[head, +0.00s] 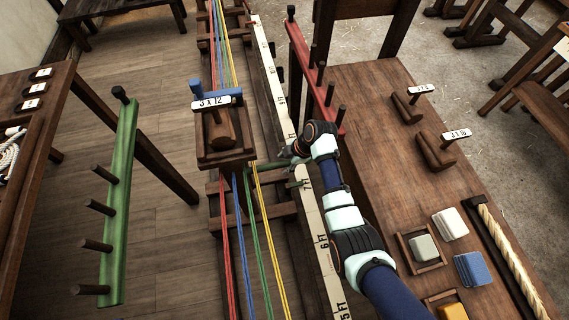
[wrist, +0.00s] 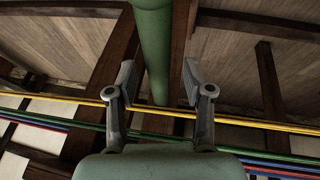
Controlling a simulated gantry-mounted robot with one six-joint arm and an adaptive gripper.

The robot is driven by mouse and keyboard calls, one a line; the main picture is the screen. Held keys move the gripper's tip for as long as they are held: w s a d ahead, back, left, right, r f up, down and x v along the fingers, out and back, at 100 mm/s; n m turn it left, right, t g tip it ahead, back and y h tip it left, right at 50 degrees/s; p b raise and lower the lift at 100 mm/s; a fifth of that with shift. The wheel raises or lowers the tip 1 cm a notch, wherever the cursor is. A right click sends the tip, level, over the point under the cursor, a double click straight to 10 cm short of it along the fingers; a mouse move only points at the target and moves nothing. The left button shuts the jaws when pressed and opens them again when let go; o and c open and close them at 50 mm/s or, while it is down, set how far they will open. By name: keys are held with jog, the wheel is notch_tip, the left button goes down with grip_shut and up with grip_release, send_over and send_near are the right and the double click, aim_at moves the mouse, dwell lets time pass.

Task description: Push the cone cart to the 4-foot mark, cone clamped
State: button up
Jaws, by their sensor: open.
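The cone cart (head: 205,158) is a wooden carriage on the rails, left of the ruler (head: 309,214), roughly level with the stretch just above the 7 mark. It carries a wooden cone (head: 222,132), a "3 x 12" tag (head: 211,102) and a blue clamp handle (head: 222,92); I cannot tell how tightly the cone is held. A green bar (head: 268,166) reaches from the cart's lower right toward my gripper (head: 287,166). In the wrist view, my gripper (wrist: 157,80) is open, its two fingers on either side of the green bar (wrist: 154,45). Contact is unclear. The 4-foot mark is not visible.
Red, blue, green and yellow strands (head: 262,230) run along the track beneath the cart. A red pegged rail (head: 313,75) stands right of the ruler, and a green pegged rail (head: 120,205) stands at left. The right bench (head: 385,100) holds spare cones and coloured blocks.

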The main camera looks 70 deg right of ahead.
jog(key=shift+w+f, duration=0.2)
jog(key=shift+f, duration=0.15)
jog(key=shift+c, duration=0.2)
grip_shut()
jog(key=shift+r, duration=0.1)
